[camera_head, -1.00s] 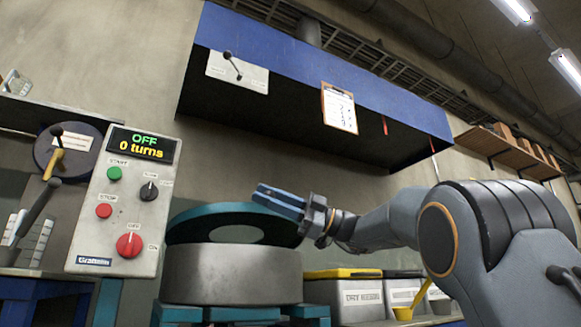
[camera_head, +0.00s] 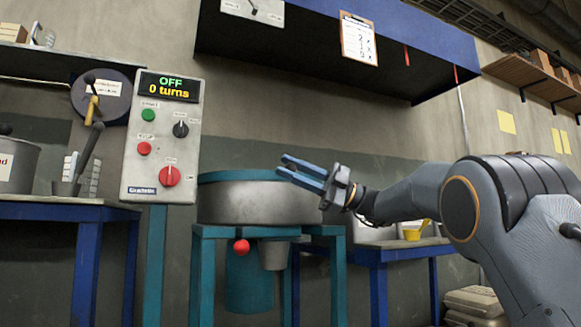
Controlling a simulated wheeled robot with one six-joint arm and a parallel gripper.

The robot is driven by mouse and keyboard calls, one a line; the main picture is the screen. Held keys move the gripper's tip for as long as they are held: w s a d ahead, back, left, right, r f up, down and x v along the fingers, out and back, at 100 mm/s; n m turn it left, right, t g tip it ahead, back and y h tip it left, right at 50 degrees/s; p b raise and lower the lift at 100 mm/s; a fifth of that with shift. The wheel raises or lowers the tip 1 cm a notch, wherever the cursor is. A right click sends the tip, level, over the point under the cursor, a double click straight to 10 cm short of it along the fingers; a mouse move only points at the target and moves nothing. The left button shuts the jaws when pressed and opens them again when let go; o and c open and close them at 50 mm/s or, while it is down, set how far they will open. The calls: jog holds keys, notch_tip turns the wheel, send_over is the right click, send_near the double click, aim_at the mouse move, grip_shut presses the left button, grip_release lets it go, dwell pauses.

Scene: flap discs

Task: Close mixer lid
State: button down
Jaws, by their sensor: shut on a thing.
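The mixer is a grey metal drum (camera_head: 258,204) on a teal stand (camera_head: 270,231). Its teal lid (camera_head: 238,176) shows as a thin, nearly level band along the top of the drum. I cannot tell whether it sits fully flush. My gripper (camera_head: 284,167) reaches in from the right with its blue fingers at the lid's right side, over the drum's top edge. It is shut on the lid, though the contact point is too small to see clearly. The fingers and wrist cover part of the right end of the lid and drum.
A control panel (camera_head: 160,135) reading "OFF 0 turns" stands just left of the drum. A red ball knob (camera_head: 241,246) hangs below the stand top. A blue table (camera_head: 405,252) with a yellow scoop (camera_head: 418,232) is behind my arm. A blue hood (camera_head: 420,45) hangs above.

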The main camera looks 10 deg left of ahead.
jog(key=shift+w+f, duration=0.1)
jog(key=shift+f, duration=0.6)
jog(key=c, duration=1.5)
grip_release()
jog(key=shift+o, duration=0.2)
jog(key=shift+a+r, duration=0.1)
jog(key=shift+r, duration=0.1)
jog(key=shift+w+d+f+p, duration=0.15)
jog(key=shift+d+p, duration=0.15)
jog(key=shift+d, duration=0.15)
jog(key=p+v, duration=0.2)
jog(key=v, duration=0.4)
jog(key=shift+d+f+p, duration=0.25)
jog(key=shift+d+p, duration=0.1)
